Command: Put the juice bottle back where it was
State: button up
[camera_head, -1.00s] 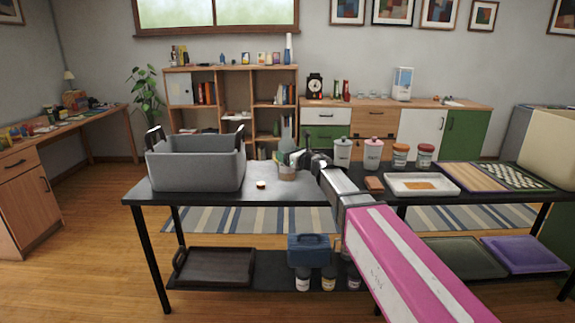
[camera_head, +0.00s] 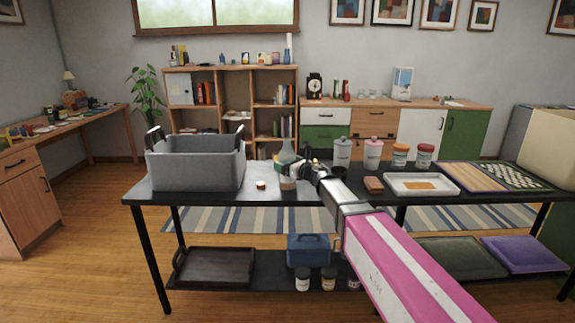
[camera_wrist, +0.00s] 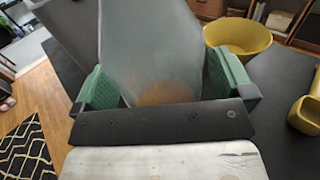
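The juice bottle (camera_head: 287,158) is a pale, see-through bottle with some orange-brown juice low inside. In the head view it is upright over the left part of the black table (camera_head: 220,198), at or just above its top; I cannot tell if it touches. My gripper (camera_head: 299,176) is at its right side. In the wrist view the bottle (camera_wrist: 150,50) fills the space between the green finger pads of my gripper (camera_wrist: 165,85), which appear to press on both sides. The top of the bottle is cut off there.
A grey bin (camera_head: 195,168) stands left of the bottle, with a small round item (camera_head: 261,185) between. A yellow bowl (camera_wrist: 238,40) and yellow mug (camera_wrist: 305,115) are close by in the wrist view. Jars (camera_head: 373,153) and a white tray (camera_head: 422,193) stand to the right.

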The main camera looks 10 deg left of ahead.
jog(key=shift+r, duration=0.1)
jog(key=v, duration=1.2)
jog(key=shift+d, duration=0.1)
